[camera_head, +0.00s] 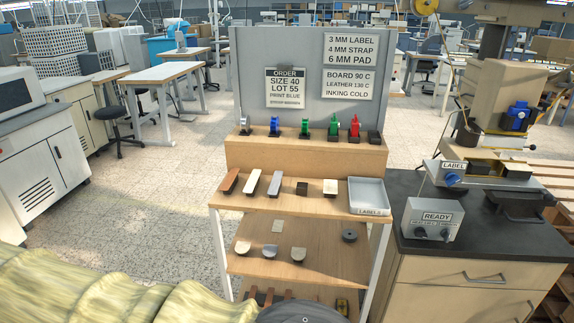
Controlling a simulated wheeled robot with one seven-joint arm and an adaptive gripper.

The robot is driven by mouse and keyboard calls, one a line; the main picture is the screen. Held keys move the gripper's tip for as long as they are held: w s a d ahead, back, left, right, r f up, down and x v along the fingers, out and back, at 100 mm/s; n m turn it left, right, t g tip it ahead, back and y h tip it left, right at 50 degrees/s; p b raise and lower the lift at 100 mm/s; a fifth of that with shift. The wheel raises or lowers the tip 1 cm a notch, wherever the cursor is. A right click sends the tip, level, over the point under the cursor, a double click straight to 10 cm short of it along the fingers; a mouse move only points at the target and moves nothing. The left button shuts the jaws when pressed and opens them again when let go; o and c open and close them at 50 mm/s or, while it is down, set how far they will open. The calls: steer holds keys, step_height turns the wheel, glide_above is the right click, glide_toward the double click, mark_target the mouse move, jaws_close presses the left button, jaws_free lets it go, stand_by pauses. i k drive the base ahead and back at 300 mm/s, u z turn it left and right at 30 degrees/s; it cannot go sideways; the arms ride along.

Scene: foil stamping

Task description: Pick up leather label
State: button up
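Several small pieces lie in a row on the top shelf of a wooden rack (290,207). From left they are a reddish-brown strip (229,181), a white strip (252,182), a grey strip (275,184), a small dark brown block (302,188) and a small pale-topped block (330,187). None carries a readable name, so I cannot tell for sure which is the leather label. My gripper is not in view.
Colored stamp holders, one of them green (305,127), stand on the raised ledge behind. Grey rounded pieces (243,247) lie on the lower shelf. At right, a counter (470,247) bears a READY control box (431,219) and a press (485,160). Open floor lies left of the rack.

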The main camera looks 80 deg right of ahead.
mark_target(330, 187)
steer(key=i, duration=0.95)
steer(key=z, duration=1.8)
